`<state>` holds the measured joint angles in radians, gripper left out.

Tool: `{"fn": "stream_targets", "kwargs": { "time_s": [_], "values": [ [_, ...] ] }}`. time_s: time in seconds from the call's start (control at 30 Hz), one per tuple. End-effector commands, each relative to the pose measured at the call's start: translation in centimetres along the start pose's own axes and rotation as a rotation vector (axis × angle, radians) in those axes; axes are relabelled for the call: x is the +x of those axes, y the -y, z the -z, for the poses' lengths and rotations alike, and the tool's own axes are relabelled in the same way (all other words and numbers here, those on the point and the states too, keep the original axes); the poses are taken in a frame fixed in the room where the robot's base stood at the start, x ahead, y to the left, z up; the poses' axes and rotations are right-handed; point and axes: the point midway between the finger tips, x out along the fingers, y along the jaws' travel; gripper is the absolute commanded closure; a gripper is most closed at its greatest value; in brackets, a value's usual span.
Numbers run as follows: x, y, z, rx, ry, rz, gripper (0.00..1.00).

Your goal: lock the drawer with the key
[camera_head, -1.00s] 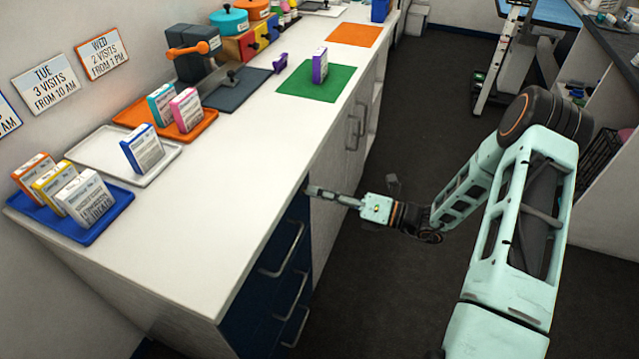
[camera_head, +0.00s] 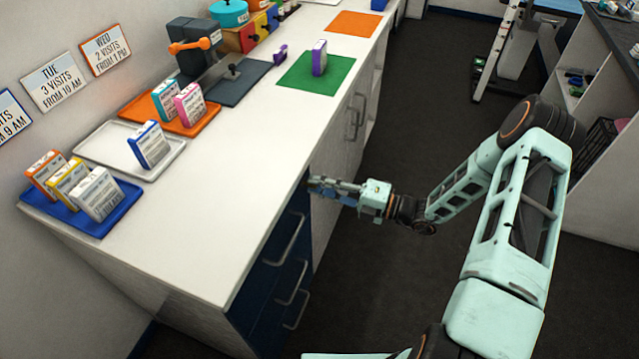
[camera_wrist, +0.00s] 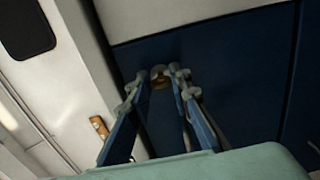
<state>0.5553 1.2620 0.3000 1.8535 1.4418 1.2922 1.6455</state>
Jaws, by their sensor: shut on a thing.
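The blue drawer unit (camera_head: 262,283) stands at the near end of the white counter, with several drawers and bar handles. My gripper (camera_head: 318,184) is at the top of its front, near the far upper corner, just under the counter edge. In the wrist view, my gripper (camera_wrist: 163,73) has its fingertips close on both sides of a small brass piece (camera_wrist: 158,77) at the blue drawer front (camera_wrist: 225,65). The piece looks like the key at its lock. Its shape and how deep it sits are mostly hidden. The drawers look closed.
The white counter (camera_head: 235,170) bears a blue tray (camera_head: 112,222), a white tray (camera_head: 105,140), an orange tray (camera_head: 140,105) and a green mat (camera_head: 298,82) with a purple box (camera_head: 319,58). Drawer handles (camera_head: 284,240) stick out below my gripper. The dark floor (camera_head: 385,285) is clear.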

Motion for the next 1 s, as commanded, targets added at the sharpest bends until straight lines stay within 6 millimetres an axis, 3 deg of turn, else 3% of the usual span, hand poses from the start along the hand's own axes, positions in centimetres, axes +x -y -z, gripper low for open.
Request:
{"fn": "stream_targets", "kwargs": {
  "time_s": [0.47, 0.5, 0.67, 1.0],
  "values": [
    [0.03, 0.06, 0.15, 0.017, -0.003, 0.001, 1.00],
    [0.03, 0.06, 0.15, 0.017, -0.003, 0.000, 0.80],
    [0.02, 0.05, 0.10, 0.016, -0.002, 0.000, 0.64],
    [-0.46, 0.03, -0.03, 0.014, 0.001, 0.000, 0.64]
  ]
}}
